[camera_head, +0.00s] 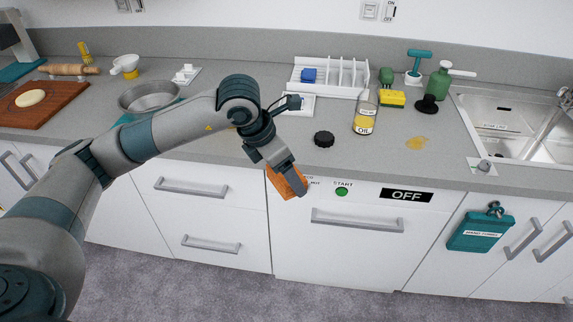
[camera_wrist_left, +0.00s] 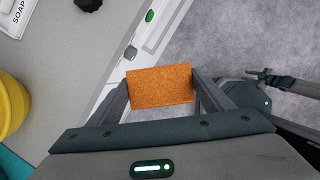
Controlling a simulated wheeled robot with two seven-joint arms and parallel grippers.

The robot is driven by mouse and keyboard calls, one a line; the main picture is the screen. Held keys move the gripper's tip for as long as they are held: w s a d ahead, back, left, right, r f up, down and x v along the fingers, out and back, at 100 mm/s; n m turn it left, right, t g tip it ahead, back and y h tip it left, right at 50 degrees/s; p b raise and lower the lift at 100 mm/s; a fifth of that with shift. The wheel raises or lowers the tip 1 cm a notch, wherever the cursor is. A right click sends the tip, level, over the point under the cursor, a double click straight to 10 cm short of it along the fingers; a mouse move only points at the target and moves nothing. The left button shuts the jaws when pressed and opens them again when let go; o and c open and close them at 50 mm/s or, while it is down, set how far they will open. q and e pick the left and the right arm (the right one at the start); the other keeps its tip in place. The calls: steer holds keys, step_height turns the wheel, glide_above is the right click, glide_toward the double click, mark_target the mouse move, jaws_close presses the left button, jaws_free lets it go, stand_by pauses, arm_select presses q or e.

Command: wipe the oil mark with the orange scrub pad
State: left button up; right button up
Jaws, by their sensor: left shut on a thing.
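The orange scrub pad (camera_head: 287,181) is in my left gripper (camera_head: 289,186), in front of the counter's front edge. In the left wrist view the pad (camera_wrist_left: 159,86) sits between the two fingers of my left gripper (camera_wrist_left: 160,90), which are shut on it. A yellow-brown oil mark (camera_head: 417,143) lies on the grey counter, right of the oil bottle (camera_head: 366,113) and left of the sink. The gripper and pad are to the left of the mark and apart from it. My right gripper does not show in the head view.
A black round cap (camera_head: 324,139) lies on the counter left of the bottle. The sink (camera_head: 510,128) is at right. Counter front of the mark is clear.

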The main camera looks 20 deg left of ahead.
arm_select(q)
steer(key=m, duration=0.1)
steer(key=f+m+g, duration=0.1)
steer(key=m, duration=0.1)
steer(key=f+m+h, duration=0.1)
steer(key=shift+s+f, duration=0.1)
steer(key=shift+s, duration=0.2)
steer(key=m, duration=0.1)
steer(key=f+m+g, duration=0.1)
steer(key=m, duration=0.1)
steer(key=f+m+g, duration=0.1)
steer(key=shift+s+m+h, duration=0.25)
steer(key=shift+m+h, duration=0.15)
steer(key=m, duration=0.1)
steer(key=f+m, duration=0.1)
steer(key=m+g, duration=0.1)
steer(key=shift+s+d+f, duration=0.15)
steer(key=shift+s, duration=0.1)
steer(key=s+f+m+g+y, duration=0.3)
steer(key=f+m, duration=0.3)
steer(key=m, duration=1)
steer(key=shift+d+f+m+g+y, duration=0.25)
steer(key=shift+g+y, duration=0.25)
steer(key=shift+y, duration=0.3)
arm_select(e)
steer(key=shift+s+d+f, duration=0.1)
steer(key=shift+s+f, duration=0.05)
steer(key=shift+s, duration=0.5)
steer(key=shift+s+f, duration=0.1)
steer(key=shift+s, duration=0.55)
